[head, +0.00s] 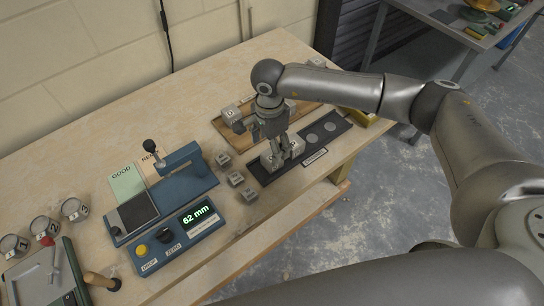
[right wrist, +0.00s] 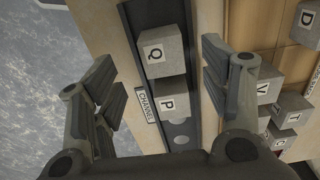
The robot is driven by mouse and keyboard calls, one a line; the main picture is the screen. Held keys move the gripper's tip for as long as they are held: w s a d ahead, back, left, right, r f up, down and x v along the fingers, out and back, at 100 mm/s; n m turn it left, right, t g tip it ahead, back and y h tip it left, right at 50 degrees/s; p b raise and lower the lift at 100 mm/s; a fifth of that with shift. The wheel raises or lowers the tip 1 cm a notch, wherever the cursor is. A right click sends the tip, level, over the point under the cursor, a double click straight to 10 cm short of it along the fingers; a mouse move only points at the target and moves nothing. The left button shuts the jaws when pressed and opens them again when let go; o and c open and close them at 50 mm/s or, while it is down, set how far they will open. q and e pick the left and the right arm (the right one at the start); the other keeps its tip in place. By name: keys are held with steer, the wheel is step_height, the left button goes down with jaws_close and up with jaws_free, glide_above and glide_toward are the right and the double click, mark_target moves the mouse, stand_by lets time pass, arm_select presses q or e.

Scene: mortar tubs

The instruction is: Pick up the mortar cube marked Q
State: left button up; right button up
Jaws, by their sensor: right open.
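The mortar cube marked Q (right wrist: 165,48) is a grey block with a white letter label, standing in the dark channel tray (right wrist: 135,17). A cube marked P (right wrist: 172,98) stands right beside it in the channel. In the right wrist view my right gripper (right wrist: 160,76) is open, its fingers on either side of the channel, with nothing held. In the head view my right gripper (head: 277,152) points down over the channel and partly hides the cubes there. I cannot tell whether the fingers touch Q. My left gripper is not in view.
More lettered cubes, including D (head: 231,114), V (right wrist: 263,90) and T (right wrist: 290,110), are on a wooden board behind the channel. Several small grey blocks (head: 235,178) lie left of it. A blue gauge reading 62 mm (head: 195,217) stands further left.

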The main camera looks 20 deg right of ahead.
steer(key=shift+f, duration=0.35)
steer(key=shift+d+f+p, duration=0.15)
steer(key=shift+f+p, duration=0.35)
steer(key=shift+p, duration=0.05)
steer(key=f+p, duration=0.1)
steer(key=f, duration=0.2)
steer(key=shift+w+d+f+p, duration=0.1)
steer(key=shift+w+d+p, duration=0.1)
steer(key=shift+p, duration=0.15)
steer(key=shift+f, duration=0.65)
steer(key=shift+c, duration=0.4)
steer(key=c, duration=1.2)
steer(key=shift+r, duration=0.1)
steer(key=shift+c, duration=0.6)
steer(key=shift+r, duration=0.1)
